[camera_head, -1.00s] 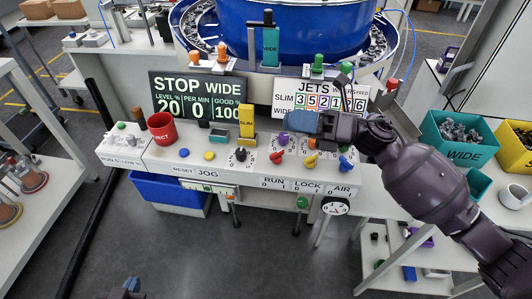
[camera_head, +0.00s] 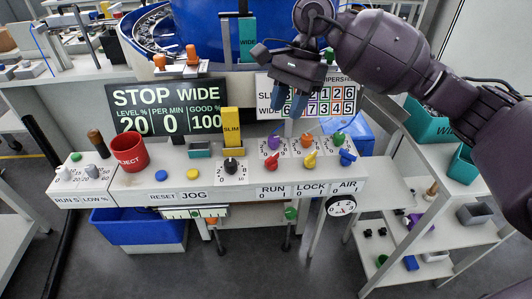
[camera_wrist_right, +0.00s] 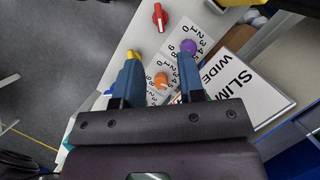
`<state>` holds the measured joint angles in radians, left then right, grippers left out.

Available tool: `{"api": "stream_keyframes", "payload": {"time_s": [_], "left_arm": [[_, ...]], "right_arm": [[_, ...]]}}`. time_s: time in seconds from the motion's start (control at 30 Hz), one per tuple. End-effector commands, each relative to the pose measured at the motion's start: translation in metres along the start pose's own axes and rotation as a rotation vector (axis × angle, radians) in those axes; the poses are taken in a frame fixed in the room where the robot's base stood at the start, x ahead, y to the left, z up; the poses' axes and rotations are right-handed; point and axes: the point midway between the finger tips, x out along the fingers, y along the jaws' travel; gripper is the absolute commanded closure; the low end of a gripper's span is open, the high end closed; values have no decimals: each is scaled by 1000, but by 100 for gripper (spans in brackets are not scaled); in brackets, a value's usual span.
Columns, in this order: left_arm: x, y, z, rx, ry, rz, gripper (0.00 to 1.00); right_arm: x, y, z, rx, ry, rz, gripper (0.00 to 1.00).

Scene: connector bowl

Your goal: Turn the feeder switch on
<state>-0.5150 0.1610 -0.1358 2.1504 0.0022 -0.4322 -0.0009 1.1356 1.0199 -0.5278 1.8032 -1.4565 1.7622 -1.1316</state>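No label that I can read says feeder. Switches on the white control panel (camera_head: 130,190) include a red knob (camera_head: 274,160) above RUN, a yellow knob (camera_head: 310,160) above LOCK and a blue knob (camera_head: 347,157) above AIR. Behind them are purple (camera_head: 273,142), orange (camera_head: 307,139) and green (camera_head: 339,137) dials. My right gripper (camera_head: 289,103) is open and empty, fingers pointing down, in front of the JETS board. In the wrist view its open fingers (camera_wrist_right: 160,78) frame the orange dial (camera_wrist_right: 161,80), apparently from above. My left gripper is out of view.
A red REJECT cup (camera_head: 129,152) and a yellow SLIM block (camera_head: 231,125) stand on the panel. The STOP WIDE display (camera_head: 165,108) is behind, before the blue bowl (camera_head: 190,32). A teal bin (camera_head: 430,128) stands at right. Floor in front is open.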

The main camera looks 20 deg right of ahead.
Motion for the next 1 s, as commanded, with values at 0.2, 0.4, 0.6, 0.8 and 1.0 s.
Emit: {"api": "stream_keyframes", "payload": {"time_s": [0.2, 0.4, 0.6, 0.8, 1.0], "left_arm": [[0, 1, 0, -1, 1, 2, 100], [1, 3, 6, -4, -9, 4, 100], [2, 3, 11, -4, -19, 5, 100], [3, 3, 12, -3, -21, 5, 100], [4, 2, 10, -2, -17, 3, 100]], "right_arm": [[22, 1, -1, 0, 1, 4, 64], [58, 1, 0, -1, -1, 5, 64], [88, 0, 0, -1, -2, 4, 64], [104, 1, 0, 0, -1, 2, 64], [107, 0, 0, 0, 1, 0, 64]]}}
